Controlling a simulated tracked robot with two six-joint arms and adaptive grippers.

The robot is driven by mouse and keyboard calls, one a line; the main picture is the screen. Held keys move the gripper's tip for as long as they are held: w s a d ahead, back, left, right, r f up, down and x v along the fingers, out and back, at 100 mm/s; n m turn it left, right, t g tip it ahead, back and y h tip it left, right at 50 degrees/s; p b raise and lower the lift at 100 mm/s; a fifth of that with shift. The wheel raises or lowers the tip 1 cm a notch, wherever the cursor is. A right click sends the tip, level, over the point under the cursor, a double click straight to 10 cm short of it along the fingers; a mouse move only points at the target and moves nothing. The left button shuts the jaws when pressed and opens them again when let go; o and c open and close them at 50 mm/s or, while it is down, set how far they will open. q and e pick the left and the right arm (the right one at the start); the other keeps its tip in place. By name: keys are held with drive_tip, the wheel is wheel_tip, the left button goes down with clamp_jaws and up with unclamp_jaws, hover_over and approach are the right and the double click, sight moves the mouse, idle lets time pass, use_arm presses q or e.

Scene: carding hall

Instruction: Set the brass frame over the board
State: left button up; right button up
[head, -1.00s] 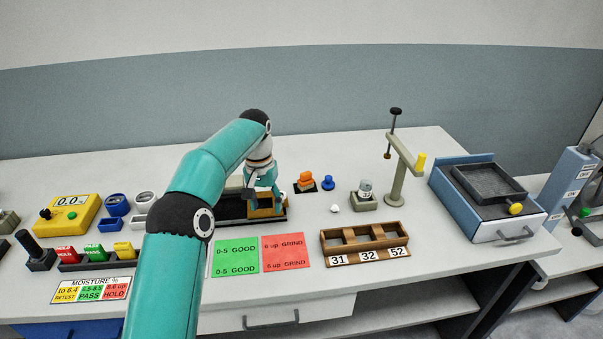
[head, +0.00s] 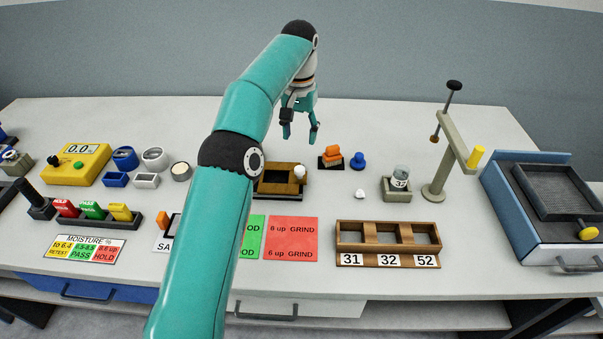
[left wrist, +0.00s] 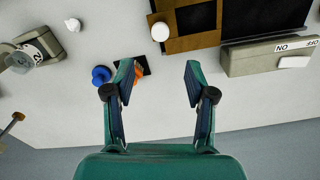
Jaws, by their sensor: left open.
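The brass frame (head: 281,167) lies at the right end of the dark board in the head view, with a white knob at its right side. The left wrist view shows the frame (left wrist: 192,44) with dark surface inside its opening and the board (left wrist: 258,20) stretching away beside it. In the head view my arm hides the board's left part. My left gripper (head: 300,134) is open and empty, raised above and behind the frame, clear of it. My right gripper is out of view.
An orange brush (head: 332,155) and a blue knob (head: 357,161) stand right of the frame. A wooden three-slot rack (head: 388,238), a stand with a post (head: 440,180) and a blue box with a tray (head: 540,235) are farther right. Coloured cards lie in front.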

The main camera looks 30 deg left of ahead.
sight(300, 168)
use_arm(q)
wheel_tip(300, 168, down, 11)
drive_tip(key=shift+f+b, duration=0.1)
drive_tip(key=shift+b, duration=0.9)
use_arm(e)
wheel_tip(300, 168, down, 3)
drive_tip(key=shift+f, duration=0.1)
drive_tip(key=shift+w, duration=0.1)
use_arm(q)
clamp_jaws()
